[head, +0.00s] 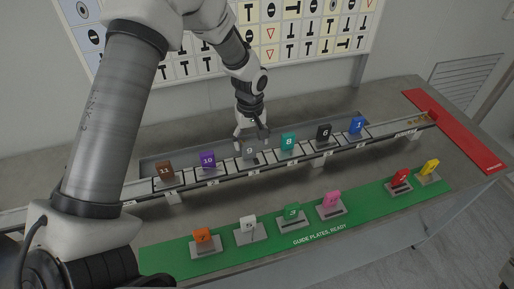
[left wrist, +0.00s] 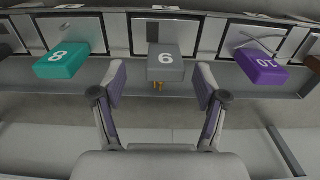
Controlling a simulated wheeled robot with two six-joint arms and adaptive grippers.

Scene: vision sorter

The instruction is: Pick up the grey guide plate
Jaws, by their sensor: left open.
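The grey guide plate (head: 250,152), marked 9, stands in the rail between the purple plate (head: 208,160) and the teal plate (head: 289,142). In the left wrist view the grey plate (left wrist: 166,66) is in the middle, its number upside down. My left gripper (head: 252,141) is at the grey plate from above and behind, and partly overlaps it in the head view. In the left wrist view its fingers (left wrist: 161,82) are apart, one to each side of the grey plate, with visible gaps between. My right gripper is not in view.
The rail also holds a brown plate (head: 165,171), a black plate (head: 324,133) and a blue plate (head: 356,125). A green mat (head: 265,243) in front bears several coloured plates in stands. A red strip (head: 455,128) lies at the right end. A symbol board (head: 310,30) is behind.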

